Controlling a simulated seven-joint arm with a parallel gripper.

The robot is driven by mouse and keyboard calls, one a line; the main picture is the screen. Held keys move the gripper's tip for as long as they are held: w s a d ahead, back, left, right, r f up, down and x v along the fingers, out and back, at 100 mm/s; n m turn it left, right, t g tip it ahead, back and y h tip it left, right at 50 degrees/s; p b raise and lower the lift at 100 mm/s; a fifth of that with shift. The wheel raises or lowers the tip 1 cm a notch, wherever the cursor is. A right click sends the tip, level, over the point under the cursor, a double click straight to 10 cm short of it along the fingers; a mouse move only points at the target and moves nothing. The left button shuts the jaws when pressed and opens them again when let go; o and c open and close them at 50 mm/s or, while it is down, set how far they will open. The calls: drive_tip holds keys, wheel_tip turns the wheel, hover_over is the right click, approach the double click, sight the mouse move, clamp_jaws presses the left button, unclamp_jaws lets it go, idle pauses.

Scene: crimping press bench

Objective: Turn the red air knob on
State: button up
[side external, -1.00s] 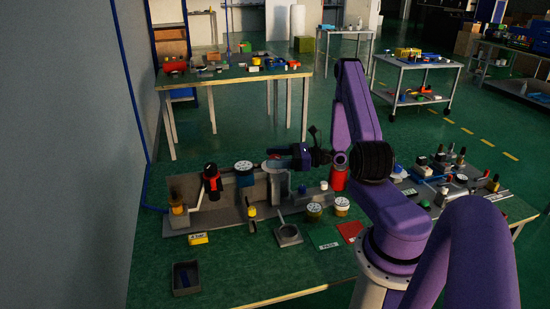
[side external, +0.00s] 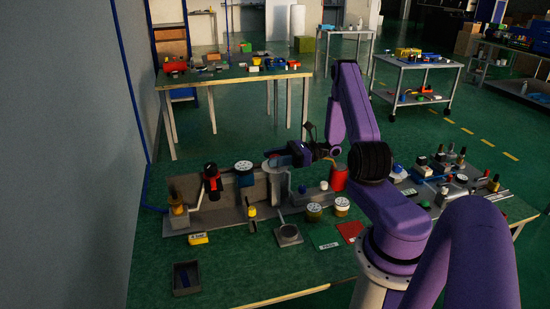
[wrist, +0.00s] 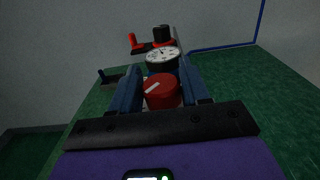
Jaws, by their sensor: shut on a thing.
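The red air knob (wrist: 163,94) is large in the wrist view, a round red cap with a white pointer line slanting from lower left to upper right. My gripper (side external: 268,161) is shut on the knob; in the wrist view its two blue fingers stand one on each side of it. In the side view the fingers hide most of the knob, at the top of a grey post (side external: 278,185) on the press fixture.
A white-faced gauge (side external: 243,166) stands just left of the gripper; it also shows beyond the knob in the wrist view (wrist: 162,56). A black and red press part (side external: 212,184) is farther left. A red cylinder (side external: 339,178) stands to the right. An open tray (side external: 187,266) sits front left.

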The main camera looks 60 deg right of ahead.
drive_tip(key=shift+n+g+y, duration=0.7)
drive_tip(key=shift+g, duration=0.2)
drive_tip(key=o, duration=1)
drive_tip(key=v, duration=1.7)
drive_tip(key=shift+s+d, duration=0.2)
